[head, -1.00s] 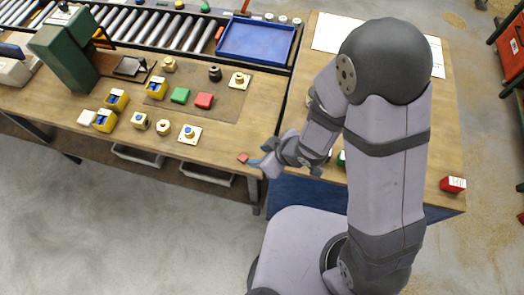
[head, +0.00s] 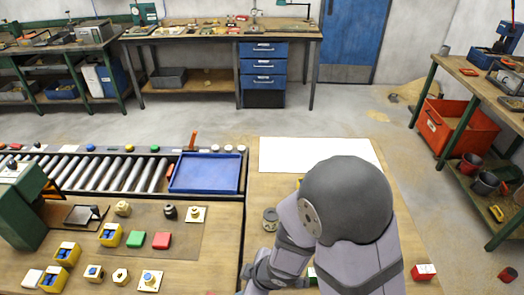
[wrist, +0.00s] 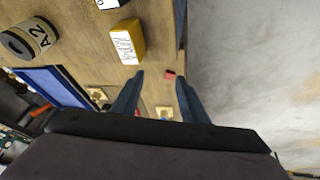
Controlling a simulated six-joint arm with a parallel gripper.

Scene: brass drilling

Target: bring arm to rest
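My arm (head: 345,215) stands at the lower right of the head view, over the wooden bench. My gripper (wrist: 160,77) shows in the wrist view with its two dark blue fingers apart and nothing between them. It is above the bench near the bench's edge. In the head view the gripper is mostly below the frame or hidden by the arm.
A yellow block with a white label (wrist: 127,42) and a cylinder marked A2 (wrist: 28,42) stand near the gripper. Floor is open behind.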

